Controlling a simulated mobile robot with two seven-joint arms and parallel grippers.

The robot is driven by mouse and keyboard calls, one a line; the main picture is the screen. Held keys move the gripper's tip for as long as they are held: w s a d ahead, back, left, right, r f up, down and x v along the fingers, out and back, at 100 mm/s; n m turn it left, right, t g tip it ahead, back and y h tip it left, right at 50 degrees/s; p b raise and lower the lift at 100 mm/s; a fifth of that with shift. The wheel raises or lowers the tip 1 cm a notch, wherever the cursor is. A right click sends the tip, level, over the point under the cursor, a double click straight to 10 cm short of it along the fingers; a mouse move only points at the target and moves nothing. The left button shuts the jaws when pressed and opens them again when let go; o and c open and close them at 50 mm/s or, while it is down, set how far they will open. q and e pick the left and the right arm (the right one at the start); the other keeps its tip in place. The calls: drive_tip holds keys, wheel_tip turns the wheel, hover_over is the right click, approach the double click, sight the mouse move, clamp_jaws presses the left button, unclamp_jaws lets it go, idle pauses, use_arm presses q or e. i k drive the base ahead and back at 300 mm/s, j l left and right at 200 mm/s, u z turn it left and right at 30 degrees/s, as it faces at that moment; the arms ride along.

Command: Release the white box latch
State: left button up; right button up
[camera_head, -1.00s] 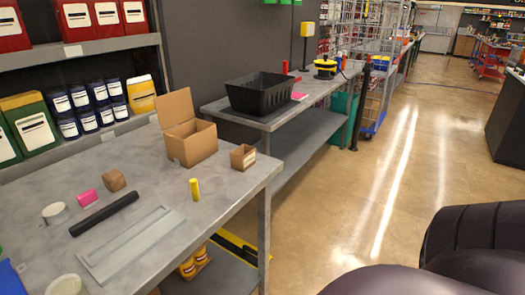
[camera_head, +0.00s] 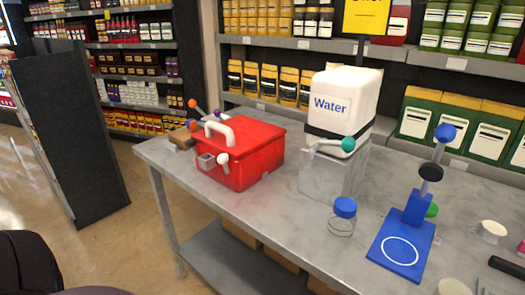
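A white box (camera_head: 345,98) labelled "Water" stands on a clear container (camera_head: 330,176) at the back of the grey table. A dark band runs around its lower part. A pale lever (camera_head: 326,146) with a teal knob (camera_head: 348,144) sits at the front of the seam below the band and points right. I cannot tell from here whether this latch is fastened. Neither of my grippers is in view, and nothing touches the white box or the lever.
A red box (camera_head: 248,158) with a white handle and levers with coloured knobs stands left of the white box. A blue-lidded jar (camera_head: 343,217) and a blue stand (camera_head: 402,243) are to the right on the table (camera_head: 285,222). Stocked shelves (camera_head: 300,46) rise behind.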

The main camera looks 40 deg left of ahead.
sight(222, 159)
drive_tip(key=u, duration=1.6)
